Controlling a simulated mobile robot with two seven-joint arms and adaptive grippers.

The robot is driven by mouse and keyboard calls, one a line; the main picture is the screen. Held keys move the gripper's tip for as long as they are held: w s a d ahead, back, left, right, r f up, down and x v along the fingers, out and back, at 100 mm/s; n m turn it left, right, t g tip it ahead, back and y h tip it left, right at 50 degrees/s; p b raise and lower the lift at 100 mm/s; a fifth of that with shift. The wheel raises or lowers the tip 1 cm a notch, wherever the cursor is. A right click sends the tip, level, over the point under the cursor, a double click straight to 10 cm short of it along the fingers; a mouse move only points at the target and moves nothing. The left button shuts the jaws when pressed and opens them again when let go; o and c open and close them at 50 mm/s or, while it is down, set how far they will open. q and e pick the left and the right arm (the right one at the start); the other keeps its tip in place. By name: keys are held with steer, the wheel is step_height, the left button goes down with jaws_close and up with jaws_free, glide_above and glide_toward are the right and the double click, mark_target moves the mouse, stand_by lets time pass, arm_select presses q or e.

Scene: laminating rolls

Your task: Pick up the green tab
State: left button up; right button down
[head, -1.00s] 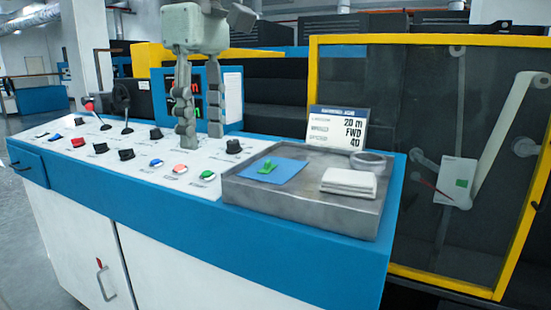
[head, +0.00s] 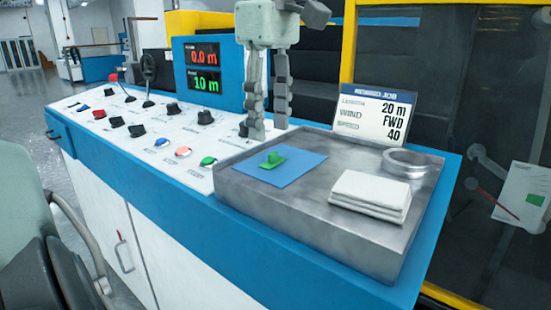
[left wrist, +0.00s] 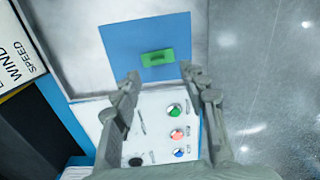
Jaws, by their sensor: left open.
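The green tab (head: 272,160) is a small green piece with a raised grip. It lies on a blue mat (head: 296,172) at the left of the grey metal tray (head: 250,203). In the left wrist view the green tab (left wrist: 157,57) lies beyond the fingertips, roughly centred between them. My left gripper (head: 268,130) points down above the panel just behind the tray's left rear edge. In the left wrist view the left gripper (left wrist: 164,83) shows both fingers spread. My right gripper is not in view.
A folded white cloth (head: 370,195) and a metal ring (head: 406,163) share the tray. A sign (head: 378,110) stands behind it. Knobs, levers and buttons (head: 183,152) cover the white panel to the left. A display box (head: 205,72) stands behind.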

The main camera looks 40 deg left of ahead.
mark_target(273, 152)
arm_select(q)
steer(key=f, duration=0.4)
steer(key=shift+w+d+f, duration=0.15)
steer(key=shift+d+f, duration=0.05)
steer(key=shift+c, duration=0.2)
steer(key=c, duration=0.8)
